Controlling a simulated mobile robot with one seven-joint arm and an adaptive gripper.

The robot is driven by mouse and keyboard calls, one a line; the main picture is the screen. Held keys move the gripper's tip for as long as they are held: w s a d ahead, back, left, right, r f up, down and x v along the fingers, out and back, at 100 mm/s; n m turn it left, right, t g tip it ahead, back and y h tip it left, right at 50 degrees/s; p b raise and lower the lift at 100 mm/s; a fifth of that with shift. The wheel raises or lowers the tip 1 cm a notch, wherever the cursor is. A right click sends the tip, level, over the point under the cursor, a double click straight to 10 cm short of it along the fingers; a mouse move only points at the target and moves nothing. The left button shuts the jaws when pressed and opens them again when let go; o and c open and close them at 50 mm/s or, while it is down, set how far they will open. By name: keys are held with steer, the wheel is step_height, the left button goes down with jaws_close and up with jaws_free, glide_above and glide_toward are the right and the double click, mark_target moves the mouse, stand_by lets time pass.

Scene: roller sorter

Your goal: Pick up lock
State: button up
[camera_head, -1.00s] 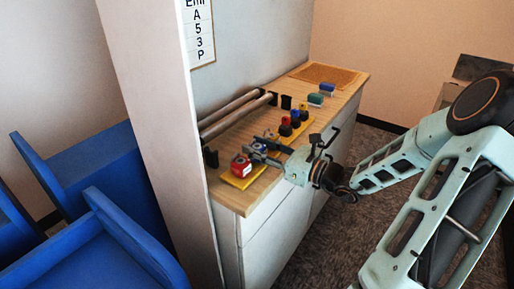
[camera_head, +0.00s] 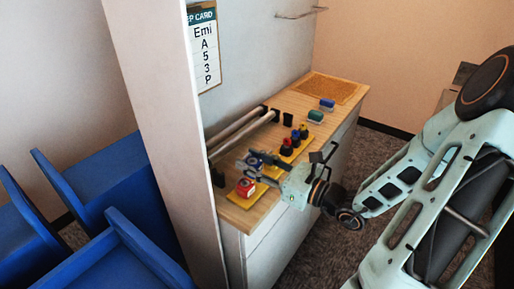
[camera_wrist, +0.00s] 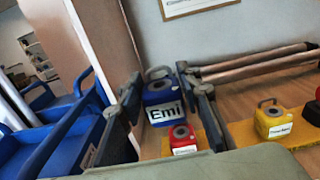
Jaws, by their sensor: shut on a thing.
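My gripper (camera_head: 256,160) is shut on a blue padlock (camera_wrist: 163,98) with a white label reading "Emi". In the wrist view the blue lock sits between the two dark fingers, with its grey shackle upward. A red lock (camera_head: 245,187) with a white label stands just below the gripper; it also shows in the wrist view (camera_wrist: 183,140). A yellow lock (camera_wrist: 273,120) stands to the right in the wrist view. In the head view the fingers mostly cover the blue lock, and its height over the counter is hard to tell.
A wooden counter (camera_head: 252,213) carries yellow strips (camera_head: 240,199), several small coloured items, and green (camera_head: 316,115) and blue (camera_head: 327,104) blocks. Two metal rollers (camera_head: 238,131) run along the wall. Blue chairs (camera_head: 96,174) stand at left.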

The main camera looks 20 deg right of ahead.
steer(key=s+a+r+p, duration=0.1)
steer(key=p, duration=0.2)
steer(key=s+a+p, duration=0.1)
steer(key=p, duration=0.2)
steer(key=s+a+r+p, duration=0.1)
steer(key=s+p, duration=0.1)
steer(key=p, duration=0.1)
steer(key=shift+s+r, duration=0.1)
steer(key=shift+r, duration=0.2)
steer(key=shift+p, duration=0.4)
steer(key=shift+r+p, duration=1.55)
steer(key=shift+r, duration=0.6)
